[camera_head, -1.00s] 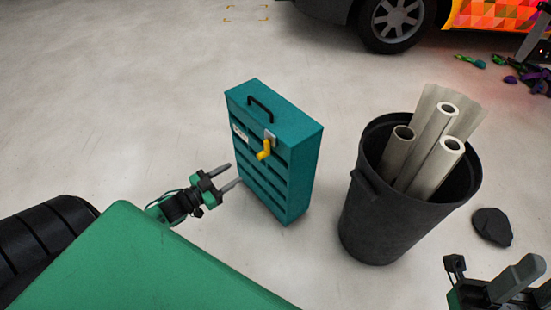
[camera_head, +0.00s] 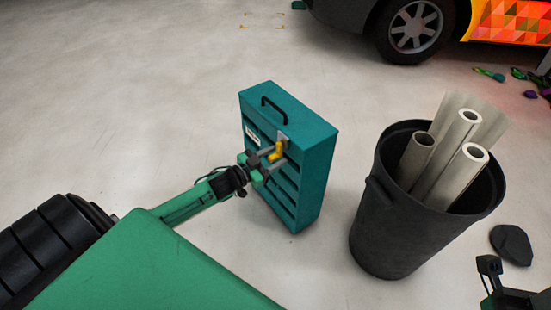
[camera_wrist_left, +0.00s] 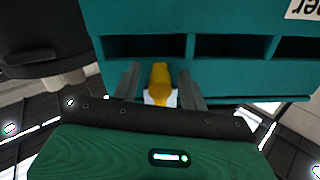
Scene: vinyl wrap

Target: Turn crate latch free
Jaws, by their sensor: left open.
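A teal crate (camera_head: 318,160) stands upright on the floor, with a black handle on top and slots down its front. A yellow latch (camera_head: 276,153) on a pale plate sits near the top of its front. My left gripper (camera_head: 269,158) is open at the latch. In the left wrist view the yellow latch (camera_wrist_left: 158,82) lies between the two fingers of my left gripper (camera_wrist_left: 160,85), with the crate front (camera_wrist_left: 235,75) behind. Whether either finger touches the latch, I cannot tell. My right gripper (camera_head: 508,296) shows only in part at the lower right corner, its fingers cut off.
A black bin (camera_head: 385,225) with several pale rolls (camera_head: 444,160) stands right of the crate. A car wheel (camera_head: 414,28) and colourful scraps (camera_head: 490,74) are at the back. The floor left of the crate is clear.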

